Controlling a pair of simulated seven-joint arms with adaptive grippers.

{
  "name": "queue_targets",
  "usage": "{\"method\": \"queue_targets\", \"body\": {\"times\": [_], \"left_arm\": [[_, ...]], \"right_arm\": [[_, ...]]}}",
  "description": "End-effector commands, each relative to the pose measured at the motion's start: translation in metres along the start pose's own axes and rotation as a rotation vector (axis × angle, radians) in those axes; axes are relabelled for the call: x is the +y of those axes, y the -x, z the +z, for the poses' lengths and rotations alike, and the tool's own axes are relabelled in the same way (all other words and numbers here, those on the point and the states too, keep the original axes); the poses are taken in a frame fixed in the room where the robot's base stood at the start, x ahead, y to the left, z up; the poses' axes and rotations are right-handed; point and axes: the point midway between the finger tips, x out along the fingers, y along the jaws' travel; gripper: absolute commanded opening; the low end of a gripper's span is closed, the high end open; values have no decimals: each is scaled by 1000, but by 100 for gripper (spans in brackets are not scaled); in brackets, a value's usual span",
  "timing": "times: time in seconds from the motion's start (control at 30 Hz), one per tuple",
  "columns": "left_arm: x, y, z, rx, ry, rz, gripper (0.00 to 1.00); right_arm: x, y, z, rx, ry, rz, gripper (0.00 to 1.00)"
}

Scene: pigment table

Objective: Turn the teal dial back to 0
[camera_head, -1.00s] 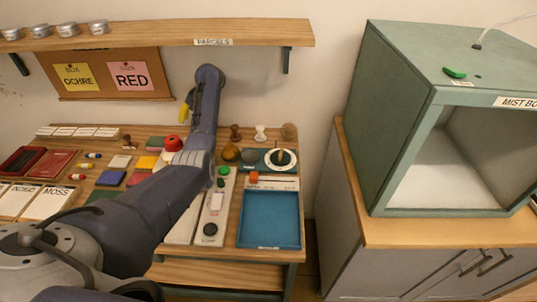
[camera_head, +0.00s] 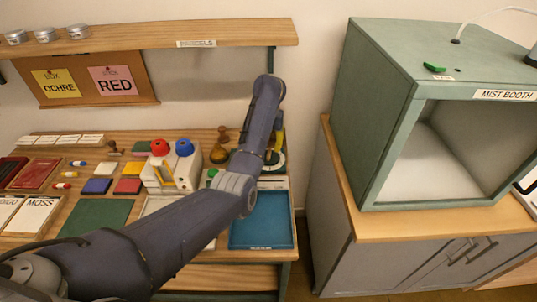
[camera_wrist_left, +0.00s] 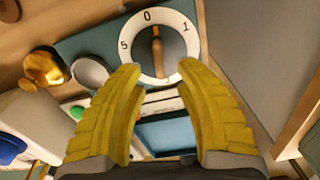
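The dial's white ring (camera_wrist_left: 172,62), numbered 5, 0 and 1 where it shows, sits on a teal plate (camera_wrist_left: 104,42) in the left wrist view. Its brown knob (camera_wrist_left: 157,50) has an orange end pointing up, close to the 0. My left gripper (camera_wrist_left: 159,68) is open; its two yellow fingers stand apart at the near side of the dial, with the knob in line with the gap. Contact cannot be told. In the head view the left gripper (camera_head: 278,135) is over the dial (camera_head: 272,165), which the arm partly hides. My right gripper is not in view.
A blue tray (camera_head: 262,222) lies in front of the dial. A white device with red and blue knobs (camera_head: 172,172) and a brass-coloured object (camera_wrist_left: 44,68) stand to the left. The green mist booth (camera_head: 385,110) is on a cabinet to the right. A shelf (camera_head: 130,37) hangs above.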

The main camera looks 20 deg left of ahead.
Motion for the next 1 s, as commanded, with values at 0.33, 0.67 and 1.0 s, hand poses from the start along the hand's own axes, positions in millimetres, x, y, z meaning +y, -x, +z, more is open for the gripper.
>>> {"method": "queue_targets", "body": {"times": [0.33, 0.67, 1.0], "left_arm": [[0, -37, -1, 3, -1, 0, 33], [1, -47, 0, 1, 0, 0, 33], [1, -47, 0, 1, 0, 0, 19]], "right_arm": [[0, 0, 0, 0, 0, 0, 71], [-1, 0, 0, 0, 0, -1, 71], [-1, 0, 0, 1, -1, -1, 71]]}}
